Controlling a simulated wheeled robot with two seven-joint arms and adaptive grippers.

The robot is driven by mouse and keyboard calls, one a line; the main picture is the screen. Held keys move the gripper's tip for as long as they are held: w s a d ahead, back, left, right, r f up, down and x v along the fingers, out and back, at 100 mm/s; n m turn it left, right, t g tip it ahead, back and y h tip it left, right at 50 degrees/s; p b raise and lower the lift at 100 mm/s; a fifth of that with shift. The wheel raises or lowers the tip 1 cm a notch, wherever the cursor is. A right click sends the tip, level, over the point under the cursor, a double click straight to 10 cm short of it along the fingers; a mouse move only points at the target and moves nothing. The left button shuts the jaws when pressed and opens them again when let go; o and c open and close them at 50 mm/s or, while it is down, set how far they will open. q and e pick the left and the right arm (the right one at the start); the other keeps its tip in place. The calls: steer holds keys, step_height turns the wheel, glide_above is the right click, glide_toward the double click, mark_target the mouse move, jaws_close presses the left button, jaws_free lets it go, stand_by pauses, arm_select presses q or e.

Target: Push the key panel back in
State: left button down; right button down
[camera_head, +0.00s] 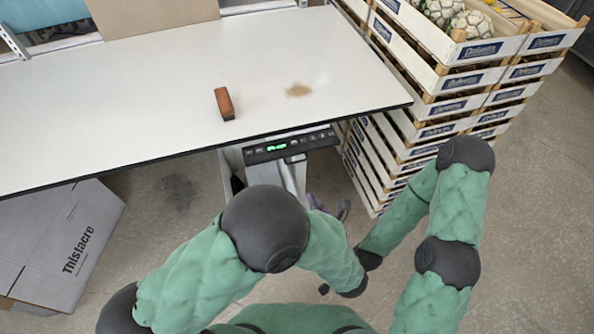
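The key panel (290,145) is a dark strip with a lit green display and a row of small keys. It sits under the front edge of the white table and sticks out past that edge. My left gripper (329,209) shows only in small dark parts beyond my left forearm, below the panel and apart from it. My forearm hides most of it, so its opening cannot be made out. The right gripper cannot be made out clearly.
A brown block (224,103) and a tan stain (298,90) are on the white table (120,95). Stacked crates (440,80) stand close at the right. A grey cardboard box (62,245) lies on the floor at the left. A pale support stands below the panel.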

arm_select(q)
steer(key=b, duration=0.3)
glide_toward(289, 145)
step_height(289, 145, down, 2)
steer(key=s, duration=0.1)
steer(key=shift+w+a+f+b, duration=0.1)
steer(key=shift+w+f+b, duration=0.15)
steer(key=shift+w, duration=0.3)
steer(key=b+x, duration=0.1)
steer(key=x, duration=0.2)
steer(key=r+x, duration=0.1)
steer(key=x, duration=0.1)
steer(key=b+x, duration=0.1)
steer(key=x, duration=0.2)
steer(key=shift+w+a+r+b, duration=0.15)
steer(key=shift+w+r+b, duration=0.15)
steer(key=shift+w, duration=0.25)
steer(key=shift+w+r, duration=0.1)
steer(key=shift+r, duration=0.15)
